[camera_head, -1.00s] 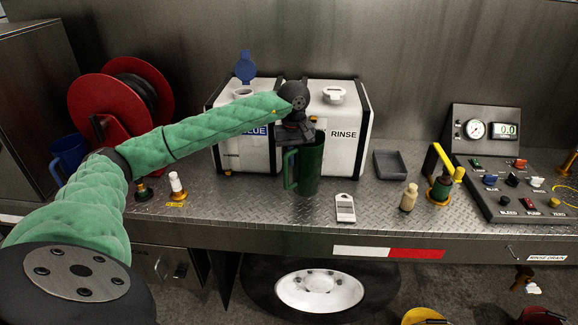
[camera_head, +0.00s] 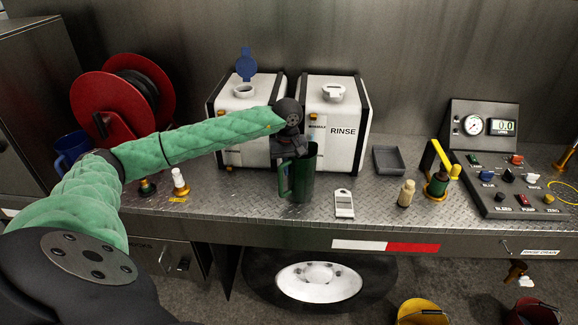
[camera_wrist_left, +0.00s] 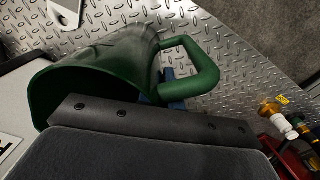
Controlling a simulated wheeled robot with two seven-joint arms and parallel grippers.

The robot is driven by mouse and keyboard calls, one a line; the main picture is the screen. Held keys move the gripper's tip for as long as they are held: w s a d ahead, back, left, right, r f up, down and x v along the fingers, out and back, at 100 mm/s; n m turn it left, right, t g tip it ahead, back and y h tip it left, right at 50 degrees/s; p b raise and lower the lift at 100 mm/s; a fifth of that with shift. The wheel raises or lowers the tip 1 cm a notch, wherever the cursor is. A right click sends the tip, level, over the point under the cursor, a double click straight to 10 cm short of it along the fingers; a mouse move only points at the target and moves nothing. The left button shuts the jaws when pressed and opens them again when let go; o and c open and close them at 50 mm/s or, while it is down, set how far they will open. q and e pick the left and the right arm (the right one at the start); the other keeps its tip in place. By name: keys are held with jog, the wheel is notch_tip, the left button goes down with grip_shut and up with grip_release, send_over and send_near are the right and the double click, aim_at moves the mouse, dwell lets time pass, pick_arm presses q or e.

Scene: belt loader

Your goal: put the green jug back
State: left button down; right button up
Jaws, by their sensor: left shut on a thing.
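The green jug (camera_head: 304,178) is upright in front of the white RINSE tank, over the metal deck. I cannot tell whether its base touches the deck. My left gripper (camera_head: 288,157) comes down on the jug's handle side and is shut on it. In the left wrist view the jug (camera_wrist_left: 105,75) shows its open mouth and its handle, with blue parts by the handle; the grip itself is partly hidden. My right gripper is not in view.
The RINSE tank (camera_head: 344,150) stands behind the jug. A grey tray (camera_head: 389,161), a small tan bottle (camera_head: 407,193) and a control panel (camera_head: 510,188) are farther right. A blue jug (camera_head: 70,148) stands left by the red reel (camera_head: 90,92).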

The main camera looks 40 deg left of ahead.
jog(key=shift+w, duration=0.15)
pick_arm(q)
jog(key=shift+f, duration=0.1)
jog(key=c, duration=1.6)
grip_release()
jog(key=shift+o, duration=0.2)
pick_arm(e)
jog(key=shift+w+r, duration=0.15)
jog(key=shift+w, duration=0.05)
pick_arm(q)
jog(key=shift+r, duration=0.2)
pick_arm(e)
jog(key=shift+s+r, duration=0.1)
